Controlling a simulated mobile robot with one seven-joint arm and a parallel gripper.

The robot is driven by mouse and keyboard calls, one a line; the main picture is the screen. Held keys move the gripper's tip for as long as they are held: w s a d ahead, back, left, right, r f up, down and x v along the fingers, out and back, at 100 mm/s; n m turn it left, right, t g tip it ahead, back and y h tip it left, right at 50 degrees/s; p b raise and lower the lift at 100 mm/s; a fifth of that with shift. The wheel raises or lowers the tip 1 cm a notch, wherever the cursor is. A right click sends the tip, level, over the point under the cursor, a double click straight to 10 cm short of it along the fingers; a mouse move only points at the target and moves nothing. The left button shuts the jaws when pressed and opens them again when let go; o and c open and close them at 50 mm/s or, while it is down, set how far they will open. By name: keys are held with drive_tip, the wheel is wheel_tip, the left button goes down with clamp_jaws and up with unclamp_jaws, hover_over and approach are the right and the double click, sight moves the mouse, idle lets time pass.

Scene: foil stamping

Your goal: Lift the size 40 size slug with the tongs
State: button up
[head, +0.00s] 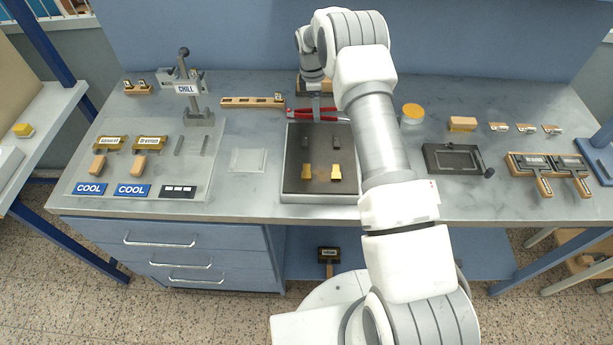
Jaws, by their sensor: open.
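The tongs (336,117) have red handles and lie across the bench just behind the dark plate. My gripper (315,108) is open, pointing down at the tongs; whether it touches them I cannot tell. Small pale slugs (141,83) stand in a short wooden block at the back left. Another small marked piece (278,97) sits at the right end of a long wooden rack (240,102). The markings are too small to read, so I cannot tell which is size 40.
A dark plate (320,155) carries two brass-coloured and two grey pieces. A post with a CHILL sign (186,89) stands left of the rack. A left mat (205,170) holds brass pieces and COOL labels. A dark frame (455,160) and handled tools lie right.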

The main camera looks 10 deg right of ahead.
drive_tip(key=c, duration=0.7)
wheel_tip(320, 180, up, 12)
drive_tip(key=p, duration=0.5)
drive_tip(key=shift+p, duration=0.35)
